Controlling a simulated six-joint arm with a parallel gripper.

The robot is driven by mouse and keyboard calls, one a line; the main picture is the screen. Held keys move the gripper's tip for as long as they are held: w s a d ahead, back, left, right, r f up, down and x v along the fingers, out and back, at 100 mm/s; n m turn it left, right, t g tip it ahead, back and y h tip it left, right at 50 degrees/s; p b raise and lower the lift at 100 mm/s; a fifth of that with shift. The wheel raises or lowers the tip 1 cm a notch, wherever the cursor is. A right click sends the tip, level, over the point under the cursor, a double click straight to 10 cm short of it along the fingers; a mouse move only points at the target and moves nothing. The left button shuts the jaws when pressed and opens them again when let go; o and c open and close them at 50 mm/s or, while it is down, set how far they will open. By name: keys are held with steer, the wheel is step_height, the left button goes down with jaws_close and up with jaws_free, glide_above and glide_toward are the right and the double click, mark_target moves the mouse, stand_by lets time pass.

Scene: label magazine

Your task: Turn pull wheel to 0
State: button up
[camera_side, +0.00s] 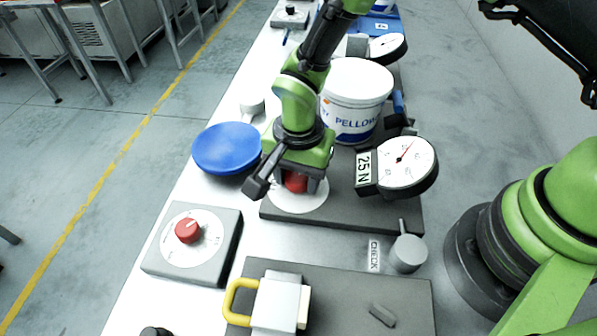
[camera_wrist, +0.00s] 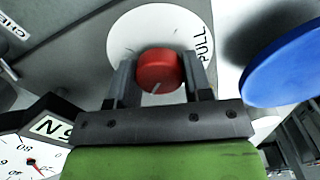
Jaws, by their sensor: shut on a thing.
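The pull wheel is a red round knob on a white disc marked PULL, on a dark grey base plate. In the wrist view the red knob (camera_wrist: 160,70) sits between the two dark fingers of my gripper (camera_wrist: 160,82), which is shut on it. A pale pointer line shows on the knob's face, toward the picture's bottom. The white disc (camera_wrist: 125,35) is partly hidden by the fingers. In the side view my gripper (camera_side: 296,183) points down over the disc (camera_side: 295,205), with a bit of the red knob (camera_side: 296,182) visible between the fingers. Scale numbers on the disc are not readable.
A gauge (camera_side: 407,165) with a 25 N label stands right of my gripper. A blue round plate (camera_side: 226,148) is close on the left, a white bucket (camera_side: 356,90) behind. Another red knob (camera_side: 188,230) on a grey box and a yellow-handled block (camera_side: 275,303) are in front.

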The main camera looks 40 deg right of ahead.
steer(key=n, duration=0.4)
steer(key=shift+n, duration=0.3)
steer(key=n, duration=0.4)
steer(key=shift+n, duration=0.3)
steer(key=n, duration=0.4)
steer(key=shift+a+n, duration=0.1)
steer(key=shift+n, duration=1.9)
steer(key=o, duration=0.9)
